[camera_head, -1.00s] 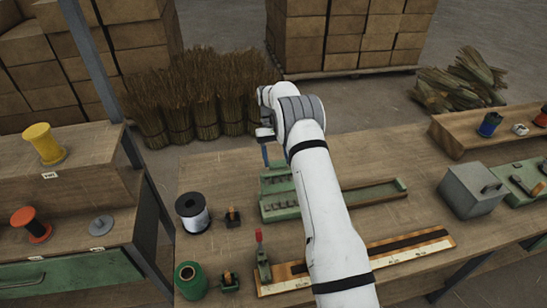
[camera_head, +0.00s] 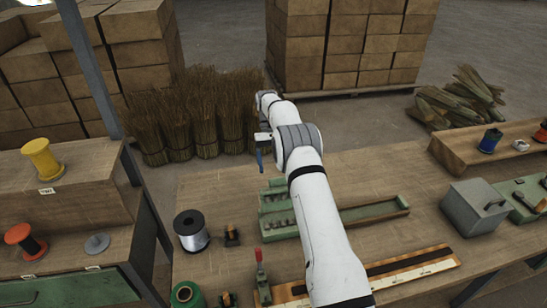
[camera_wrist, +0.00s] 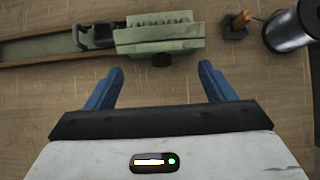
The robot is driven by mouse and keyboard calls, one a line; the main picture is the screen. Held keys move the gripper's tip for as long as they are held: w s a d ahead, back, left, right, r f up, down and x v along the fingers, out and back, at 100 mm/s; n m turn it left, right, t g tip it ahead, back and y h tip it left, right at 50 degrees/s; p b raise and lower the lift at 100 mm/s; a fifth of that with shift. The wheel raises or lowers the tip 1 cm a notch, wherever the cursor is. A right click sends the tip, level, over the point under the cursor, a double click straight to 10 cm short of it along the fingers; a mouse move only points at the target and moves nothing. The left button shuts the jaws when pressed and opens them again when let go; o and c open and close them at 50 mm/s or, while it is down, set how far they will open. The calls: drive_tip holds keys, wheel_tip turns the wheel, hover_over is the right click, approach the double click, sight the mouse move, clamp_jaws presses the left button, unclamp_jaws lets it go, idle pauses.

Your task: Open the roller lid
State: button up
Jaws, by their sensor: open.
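The green roller fixture (camera_head: 278,222) stands on the workbench, partly hidden by my arm in the head view. In the wrist view its light green ridged block (camera_wrist: 160,33), which looks like the roller lid, lies beyond my fingertips. A small black knob (camera_wrist: 162,60) sticks out from the block's near edge, between the lines of my fingers. I cannot tell clearly whether the lid is closed. My gripper (camera_wrist: 162,75) is open and empty, its blue fingers apart and short of the knob. In the head view my gripper (camera_head: 260,160) is past the fixture's far end.
A long green tray (camera_head: 372,211) extends right from the fixture. A wire spool (camera_head: 191,230) and a small orange-topped clamp (camera_head: 231,236) stand left of it. A red-handled lever (camera_head: 261,268) is in front. A grey box (camera_head: 475,207) sits right. Broom bundles (camera_head: 200,115) stand behind the bench.

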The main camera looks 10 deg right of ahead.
drive_tip(key=p+v, duration=0.3)
drive_tip(key=shift+r+p, duration=0.1)
drive_tip(key=shift+p, duration=0.25)
drive_tip(key=s+r+t+b, duration=0.1)
drive_tip(key=s+r+t, duration=0.1)
drive_tip(key=r, duration=0.4)
drive_tip(key=s+r+t+b, duration=0.1)
drive_tip(key=s+r, duration=0.2)
drive_tip(key=r, duration=0.4)
drive_tip(key=s+r+t+b, duration=0.1)
drive_tip(key=s+r+t, duration=0.2)
drive_tip(key=s+r, duration=0.45)
drive_tip(key=s+f+t+b, duration=0.1)
drive_tip(key=s+f+t, duration=0.1)
drive_tip(key=s, duration=1.2)
drive_tip(key=s+f+t+b, duration=0.2)
drive_tip(key=s+f, duration=0.3)
drive_tip(key=s, duration=0.8)
drive_tip(key=shift+s+d+t, duration=0.35)
drive_tip(key=shift+d+t, duration=0.05)
drive_tip(key=shift+d, duration=0.05)
